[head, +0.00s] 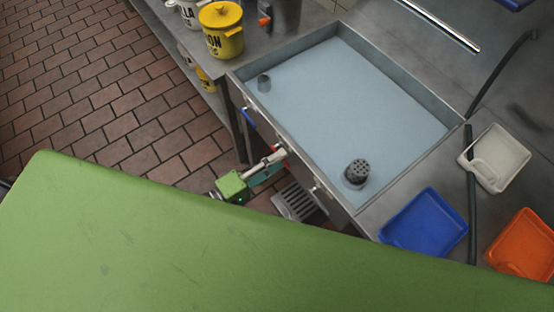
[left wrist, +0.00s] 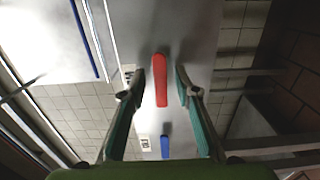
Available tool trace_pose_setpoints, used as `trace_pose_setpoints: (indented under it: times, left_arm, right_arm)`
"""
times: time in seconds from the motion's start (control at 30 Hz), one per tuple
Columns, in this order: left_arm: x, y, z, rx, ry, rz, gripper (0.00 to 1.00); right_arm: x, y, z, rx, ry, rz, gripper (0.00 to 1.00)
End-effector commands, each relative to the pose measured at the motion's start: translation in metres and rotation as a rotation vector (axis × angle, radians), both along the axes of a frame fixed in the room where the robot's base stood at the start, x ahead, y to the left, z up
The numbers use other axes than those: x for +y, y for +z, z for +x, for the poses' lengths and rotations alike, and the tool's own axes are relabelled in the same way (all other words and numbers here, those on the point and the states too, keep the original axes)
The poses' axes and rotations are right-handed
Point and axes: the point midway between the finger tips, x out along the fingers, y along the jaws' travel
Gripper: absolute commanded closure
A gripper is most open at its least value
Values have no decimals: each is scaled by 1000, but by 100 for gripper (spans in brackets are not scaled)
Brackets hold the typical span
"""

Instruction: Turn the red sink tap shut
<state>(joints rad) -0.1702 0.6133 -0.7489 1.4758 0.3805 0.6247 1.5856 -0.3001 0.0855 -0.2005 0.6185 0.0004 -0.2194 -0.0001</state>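The red tap handle (left wrist: 160,80) is a long red bar in the middle of the left wrist view. My left gripper (left wrist: 161,88) has its two teal-padded fingers apart, one on each side of the bar, with a gap on both sides. In the head view, my left gripper (head: 275,160) is at the front face of the steel sink (head: 300,165). It mostly hides the red handle there. My right gripper is in neither view.
A blue handle (head: 249,117) is also on the sink's front; it shows in the left wrist view (left wrist: 165,147). A floor grate (head: 295,202) lies below. Blue (head: 425,222), white (head: 500,157) and orange (head: 523,243) trays lie at the right. A yellow pot (head: 222,30) stands at the back.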

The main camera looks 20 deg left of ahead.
Motion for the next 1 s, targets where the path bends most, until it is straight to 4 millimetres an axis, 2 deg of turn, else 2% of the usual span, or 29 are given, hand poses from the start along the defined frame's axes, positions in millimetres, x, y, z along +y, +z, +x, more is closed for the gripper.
trace_pose_setpoints:
  times: [0.17, 0.4, 0.6, 0.77, 1.0]
  left_arm:
    - [15, -1, -19, 4, 0, 3, 71]
    - [47, -1, -60, 4, -1, 4, 71]
    - [66, -1, -85, 3, 0, 1, 71]
    - [73, 0, -92, 1, 0, 0, 71]
    - [73, 0, -93, 0, 1, 0, 71]
  right_arm:
    - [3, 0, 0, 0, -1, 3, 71]
    - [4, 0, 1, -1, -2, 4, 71]
    - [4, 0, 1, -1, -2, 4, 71]
    - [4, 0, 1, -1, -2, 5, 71]
    - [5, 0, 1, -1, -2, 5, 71]
